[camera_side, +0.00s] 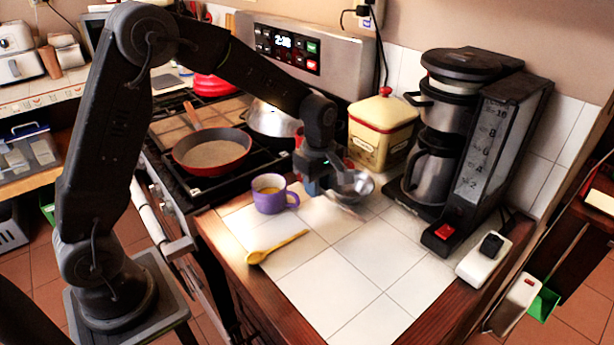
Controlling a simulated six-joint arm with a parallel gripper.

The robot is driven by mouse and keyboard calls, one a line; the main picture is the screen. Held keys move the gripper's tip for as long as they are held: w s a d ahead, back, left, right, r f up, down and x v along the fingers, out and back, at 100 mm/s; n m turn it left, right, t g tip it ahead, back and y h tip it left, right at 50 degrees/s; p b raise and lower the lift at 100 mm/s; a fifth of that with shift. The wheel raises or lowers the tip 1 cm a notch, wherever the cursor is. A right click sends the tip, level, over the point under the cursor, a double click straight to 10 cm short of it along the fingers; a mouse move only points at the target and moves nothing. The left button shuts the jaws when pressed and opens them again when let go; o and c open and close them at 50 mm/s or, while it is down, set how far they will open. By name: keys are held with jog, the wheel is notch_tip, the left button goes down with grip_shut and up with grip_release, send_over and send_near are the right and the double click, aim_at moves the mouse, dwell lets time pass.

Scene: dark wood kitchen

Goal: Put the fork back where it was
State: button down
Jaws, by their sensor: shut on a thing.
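My gripper (343,198) is low over the white tiled counter (335,258), in front of a small metal bowl (366,186). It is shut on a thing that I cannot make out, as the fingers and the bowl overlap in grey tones. I cannot pick out a fork clearly anywhere in this view. Whether the gripper touches the bowl cannot be told.
A purple mug (269,194) stands left of my gripper, and a yellow spoon (277,247) lies in front. A coffee maker (475,140) and a cream tin (382,131) stand at right and back. A red pan (212,152) is on the stove. The front tiles are clear.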

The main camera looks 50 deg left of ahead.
aim_at(317, 217)
jog(key=shift+f, duration=3.05)
jog(key=shift+f, duration=0.7)
jog(key=c, duration=0.8)
grip_release()
jog(key=shift+c, duration=0.2)
notch_tip(317, 217, up, 13)
jog(key=shift+r, duration=0.15)
jog(key=shift+s+r, duration=0.1)
jog(key=shift+r, duration=0.25)
jog(key=s+d+r+m+t, duration=0.1)
jog(key=s+r+m+t, duration=0.2)
jog(key=s+r+m, duration=0.6)
jog(key=s+d+m+t, duration=0.1)
jog(key=s+m+t, duration=0.1)
jog(key=s+m, duration=0.7)
jog(key=s, duration=0.5)
jog(key=shift+d+f+t, duration=0.25)
jog(key=shift+f+t, duration=0.05)
